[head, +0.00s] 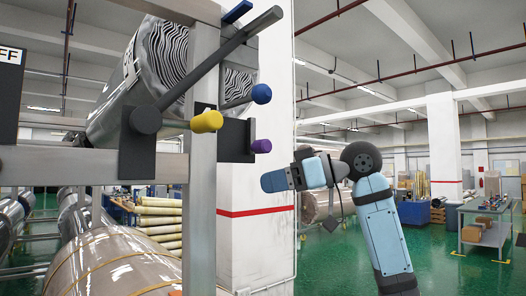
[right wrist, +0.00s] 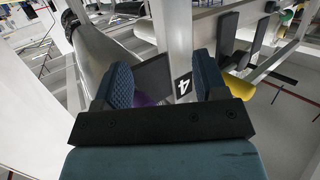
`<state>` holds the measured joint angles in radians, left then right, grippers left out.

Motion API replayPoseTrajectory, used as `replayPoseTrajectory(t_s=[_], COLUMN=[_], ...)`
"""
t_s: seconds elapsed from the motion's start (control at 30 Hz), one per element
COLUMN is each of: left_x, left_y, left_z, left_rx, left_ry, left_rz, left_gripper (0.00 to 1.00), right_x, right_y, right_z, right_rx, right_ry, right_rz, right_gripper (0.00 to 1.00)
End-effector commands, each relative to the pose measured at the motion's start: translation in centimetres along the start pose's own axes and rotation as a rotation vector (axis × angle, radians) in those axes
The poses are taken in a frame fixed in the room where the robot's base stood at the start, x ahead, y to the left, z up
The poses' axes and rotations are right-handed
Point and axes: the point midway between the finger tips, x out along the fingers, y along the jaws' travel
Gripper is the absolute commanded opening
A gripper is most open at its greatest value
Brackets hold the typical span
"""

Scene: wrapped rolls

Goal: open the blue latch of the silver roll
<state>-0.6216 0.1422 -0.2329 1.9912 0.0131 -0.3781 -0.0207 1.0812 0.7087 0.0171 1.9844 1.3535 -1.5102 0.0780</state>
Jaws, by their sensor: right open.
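The silver roll (head: 118,98), with a black-and-white striped end, lies on a metal rack at the upper left of the head view. A short bar with a blue knob (head: 262,94) sticks out beside the post, above a purple knob (head: 261,146) and right of a yellow knob (head: 207,121). My right gripper (head: 273,180) is below and right of these knobs, apart from them. In the right wrist view its two dark blue fingers (right wrist: 160,78) are spread and empty. The blue knob cannot be made out there. My left gripper is not in view.
The rack's upright post (head: 203,150) and a long dark lever (head: 222,60) stand close by. A wrapped roll (head: 125,262) lies below. A white pillar (head: 262,190) stands behind the rack. Green floor is open to the right, before a workbench (head: 486,228).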

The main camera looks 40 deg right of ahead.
Motion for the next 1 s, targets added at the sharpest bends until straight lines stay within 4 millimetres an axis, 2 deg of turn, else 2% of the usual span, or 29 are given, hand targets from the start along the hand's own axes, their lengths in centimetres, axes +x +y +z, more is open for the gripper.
replayPoseTrajectory(t_s=[0.03, 0.1, 0.2, 0.3, 0.4, 0.5, 0.63, 1.0], left_x=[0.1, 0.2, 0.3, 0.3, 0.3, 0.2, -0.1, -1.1], left_y=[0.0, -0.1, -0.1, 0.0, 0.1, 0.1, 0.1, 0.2], left_z=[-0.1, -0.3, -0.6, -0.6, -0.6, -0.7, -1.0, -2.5], left_rx=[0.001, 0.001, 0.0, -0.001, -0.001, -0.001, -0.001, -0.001], left_ry=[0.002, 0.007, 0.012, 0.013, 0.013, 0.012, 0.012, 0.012], left_rz=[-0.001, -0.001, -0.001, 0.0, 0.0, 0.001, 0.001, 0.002], left_gripper=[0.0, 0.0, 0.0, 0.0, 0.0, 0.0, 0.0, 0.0], right_x=[-2.8, -6.2, -10.4, -13.5, -15.1, -15.2, -13.7, -6.2], right_y=[-0.4, -1.2, -2.5, -3.5, -4.2, -4.4, -4.6, -5.5], right_z=[-3.0, -6.2, -9.6, -11.7, -12.7, -13.1, -13.5, -15.2], right_rx=[-0.023, -0.047, -0.077, -0.099, -0.11, -0.113, -0.112, -0.112], right_ry=[0.047, 0.1, 0.161, 0.203, 0.224, 0.229, 0.228, 0.227], right_rz=[-0.008, -0.034, -0.066, -0.091, -0.105, -0.111, -0.113, -0.113], right_gripper=[0.66, 0.66, 0.66, 0.66, 0.66, 0.66, 0.66, 0.66])
